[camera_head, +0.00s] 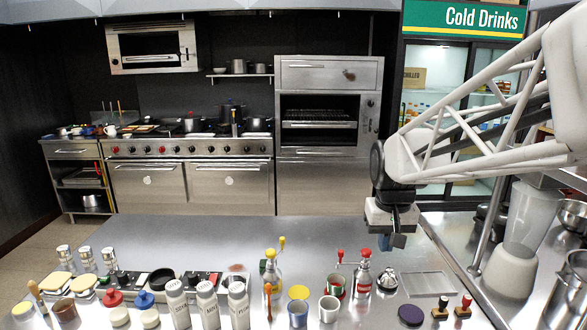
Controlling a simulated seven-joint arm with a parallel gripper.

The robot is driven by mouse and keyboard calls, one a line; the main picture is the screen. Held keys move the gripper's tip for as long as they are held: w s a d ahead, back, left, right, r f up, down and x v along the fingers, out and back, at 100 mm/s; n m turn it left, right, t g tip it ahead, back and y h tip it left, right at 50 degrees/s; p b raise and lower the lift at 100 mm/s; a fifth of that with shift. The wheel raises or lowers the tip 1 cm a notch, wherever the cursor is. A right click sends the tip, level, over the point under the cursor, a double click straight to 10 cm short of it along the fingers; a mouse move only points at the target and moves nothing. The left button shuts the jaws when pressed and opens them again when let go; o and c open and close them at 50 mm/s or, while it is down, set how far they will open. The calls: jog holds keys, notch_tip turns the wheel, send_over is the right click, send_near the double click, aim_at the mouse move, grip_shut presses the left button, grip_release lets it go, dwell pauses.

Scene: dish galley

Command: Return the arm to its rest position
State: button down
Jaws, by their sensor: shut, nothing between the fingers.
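My gripper (398,240) hangs at the end of my white arm, which comes in from the upper right. It points down above the right part of the steel counter (200,235). Its fingers are small and dark in this view, and they are shut with nothing held. The exact height over the counter is hard to tell.
Several shakers, cups and stamps line the counter's front, including a yellow-topped bottle (272,268) and a clear tray (427,284). A blender (522,240) stands on the right counter. The counter's middle is clear. A stove (188,165) and drinks fridge (455,80) stand behind.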

jog(key=s+f, duration=0.1)
jog(key=s, duration=1)
jog(key=s+f+t, duration=0.1)
jog(key=s+f, duration=0.1)
jog(key=s, duration=0.9)
jog(key=shift+s+a+f, duration=0.2)
jog(key=shift+a+f, duration=0.1)
jog(key=shift+a, duration=0.15)
